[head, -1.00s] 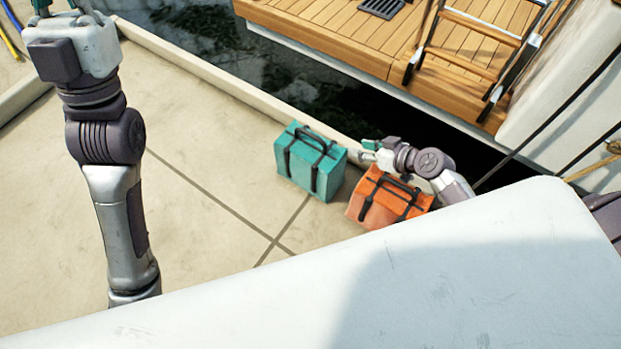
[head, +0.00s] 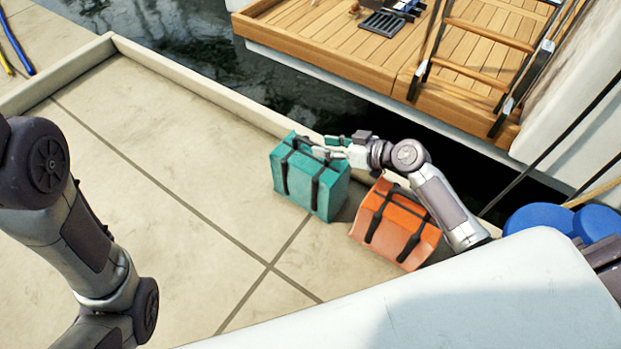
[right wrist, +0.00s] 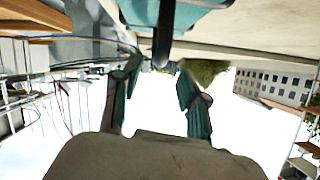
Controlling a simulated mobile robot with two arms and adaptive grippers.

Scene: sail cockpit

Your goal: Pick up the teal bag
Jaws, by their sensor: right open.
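The teal bag (head: 325,190), a boxy bag with dark straps and a dark top handle, stands upright on the pale quay beside the low kerb. My right gripper (head: 328,146) is open at the upper right of the bag, close to the handle. In the right wrist view the teal bag (right wrist: 195,18) shows at the top edge, and its dark strap or handle (right wrist: 163,38) lies just beyond the gap between the open fingers (right wrist: 158,75). I cannot tell whether they touch. My left arm shows at the left, but its gripper is out of frame.
An orange bag (head: 396,226) stands right beside the teal one, under my right forearm. The kerb (head: 205,80) edges dark water. A wooden deck (head: 330,45) with a ladder lies beyond. Blue rounded objects (head: 543,217) are at the right. The quay left of the bags is clear.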

